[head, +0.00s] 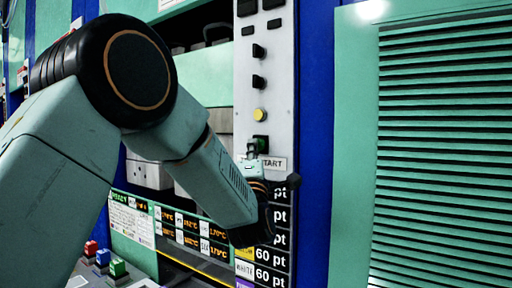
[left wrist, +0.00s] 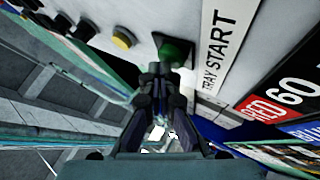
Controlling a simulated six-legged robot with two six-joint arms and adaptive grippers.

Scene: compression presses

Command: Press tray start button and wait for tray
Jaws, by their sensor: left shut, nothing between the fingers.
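The green tray start button (left wrist: 175,52) sits on the white control panel, beside the printed label TRAY START (left wrist: 220,45). In the left wrist view my left gripper (left wrist: 160,70) is shut and empty, its dark fingertips at the button's lower left edge and overlapping part of it. I cannot tell whether they touch it. In the head view my left arm reaches across to the panel (head: 286,80), and the left gripper (head: 257,150) is largely hidden near the button, above the partly covered START label (head: 273,163). My right gripper is in neither view.
A yellow button (head: 259,114) and black switches (head: 259,81) are above on the same panel. A green louvred cabinet (head: 430,150) stands to the right. Red, blue and green buttons (head: 118,268) are at the lower left. Temperature displays (head: 190,240) are below.

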